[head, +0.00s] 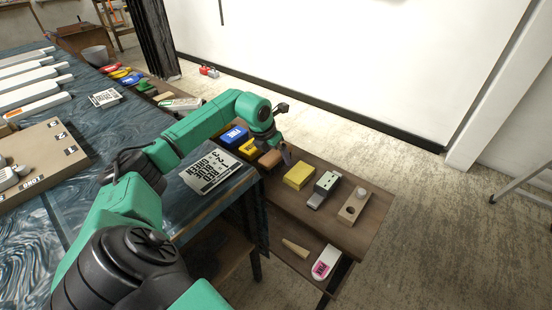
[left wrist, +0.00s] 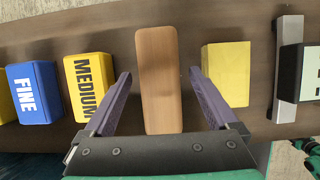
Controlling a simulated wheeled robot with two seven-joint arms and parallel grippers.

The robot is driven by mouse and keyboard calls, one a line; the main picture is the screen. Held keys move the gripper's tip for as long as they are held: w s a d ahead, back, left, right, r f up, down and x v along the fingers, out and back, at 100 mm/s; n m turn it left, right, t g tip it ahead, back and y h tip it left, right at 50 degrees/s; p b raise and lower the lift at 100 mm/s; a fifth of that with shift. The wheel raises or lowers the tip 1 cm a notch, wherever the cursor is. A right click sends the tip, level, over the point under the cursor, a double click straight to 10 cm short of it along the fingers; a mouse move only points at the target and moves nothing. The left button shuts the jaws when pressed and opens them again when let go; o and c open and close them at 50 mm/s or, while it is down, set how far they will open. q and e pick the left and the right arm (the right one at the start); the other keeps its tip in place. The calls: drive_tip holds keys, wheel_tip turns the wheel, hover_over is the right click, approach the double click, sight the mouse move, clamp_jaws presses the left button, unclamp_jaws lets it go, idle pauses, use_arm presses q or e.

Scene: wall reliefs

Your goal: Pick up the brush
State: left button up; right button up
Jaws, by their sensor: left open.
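A long wooden piece with rounded corners (left wrist: 158,80), seemingly the brush seen from its back, lies on the brown shelf. No bristles show. It also shows in the head view (head: 269,159), partly hidden by my gripper. My left gripper (left wrist: 160,74) is open, with one purple finger on each side of the wooden piece and a gap on both sides. In the head view my left gripper (head: 284,153) is low over the shelf beside the wooden piece. My right gripper is in neither view.
On the shelf (head: 375,228), a yellow MEDIUM block (left wrist: 88,84) and a blue FINE block (left wrist: 33,92) lie left of the wooden piece. A plain yellow block (left wrist: 226,74) and a grey tool (left wrist: 288,70) lie right. A printed card (head: 208,170) lies on the table.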

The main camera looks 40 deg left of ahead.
sight(277, 152)
use_arm(q)
drive_tip(key=shift+f, duration=0.1)
drive_tip(key=shift+c, duration=0.3)
clamp_jaws()
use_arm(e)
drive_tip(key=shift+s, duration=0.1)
use_arm(q)
drive_tip(key=shift+r, duration=0.4)
wheel_tip(277, 152, up, 20)
drive_tip(key=p, duration=0.4)
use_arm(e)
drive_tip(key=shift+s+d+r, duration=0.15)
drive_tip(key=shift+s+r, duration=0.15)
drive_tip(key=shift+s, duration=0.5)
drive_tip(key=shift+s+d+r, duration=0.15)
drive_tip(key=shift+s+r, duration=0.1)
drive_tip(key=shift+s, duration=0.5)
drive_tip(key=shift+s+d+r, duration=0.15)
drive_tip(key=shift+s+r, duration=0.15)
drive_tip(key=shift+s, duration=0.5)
use_arm(q)
drive_tip(key=shift+f, duration=0.1)
